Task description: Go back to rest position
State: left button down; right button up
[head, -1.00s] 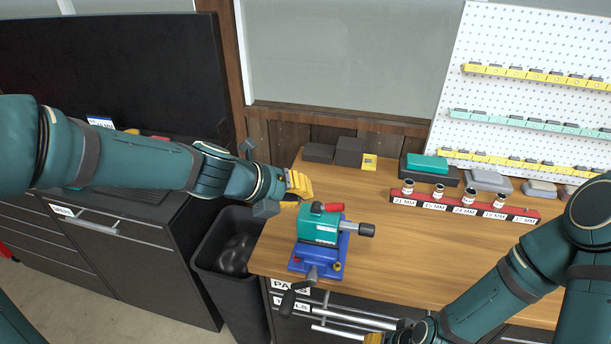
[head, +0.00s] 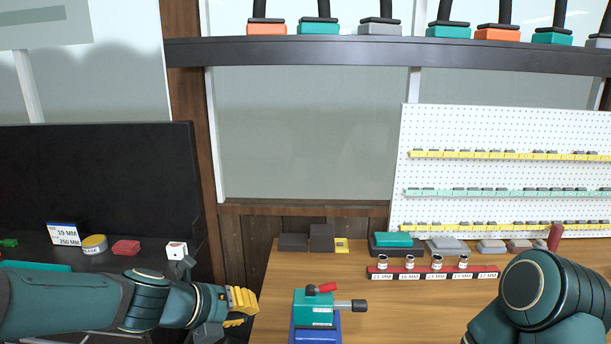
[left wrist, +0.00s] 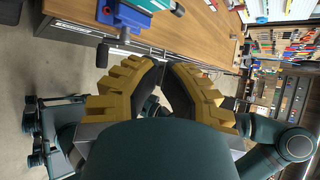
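My left gripper (head: 252,305) has yellow fingers and is low in the head view, left of the vise (head: 314,308) and apart from it. In the left wrist view the gripper (left wrist: 163,64) shows a narrow gap between its dark inner pads, with nothing held there. The vise has a teal body, a red handle and a blue base, and stands at the bench's left end; part of it shows at the top of the left wrist view (left wrist: 135,12). My right arm (head: 545,300) is bent at the lower right; its gripper is outside the frames.
The wooden bench (head: 390,325) holds a red socket rack (head: 432,272), a teal box (head: 393,239) and dark blocks (head: 321,238) at the back. A pegboard (head: 500,125) stands behind it. A dark shelf (head: 390,55) crosses above. A black cabinet (head: 100,180) is at left.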

pick_arm(q)
jog(key=s+f+n+g+y+b, duration=0.1)
jog(key=s+f+n+b, duration=0.2)
jog(key=f+n, duration=0.8)
jog(key=s+f+n+g+y+b, duration=0.1)
jog(key=s+f+n+b, duration=0.3)
jog(key=f+n, duration=0.8)
jog(key=s+f+n+g+y+b, duration=0.1)
jog(key=s+f+n+g+b, duration=0.2)
jog(key=f, duration=1.9)
jog(key=s+n+b, duration=0.1)
jog(key=s+n, duration=0.3)
jog(key=n, duration=0.5)
jog(key=shift+s+d+f+y, duration=0.2)
jog(key=shift+d+f+y, duration=0.05)
jog(key=shift+d+y, duration=0.15)
pick_arm(e)
notch_tip(320, 180, down, 12)
jog(key=s+a, duration=0.1)
jog(key=shift+f, duration=0.2)
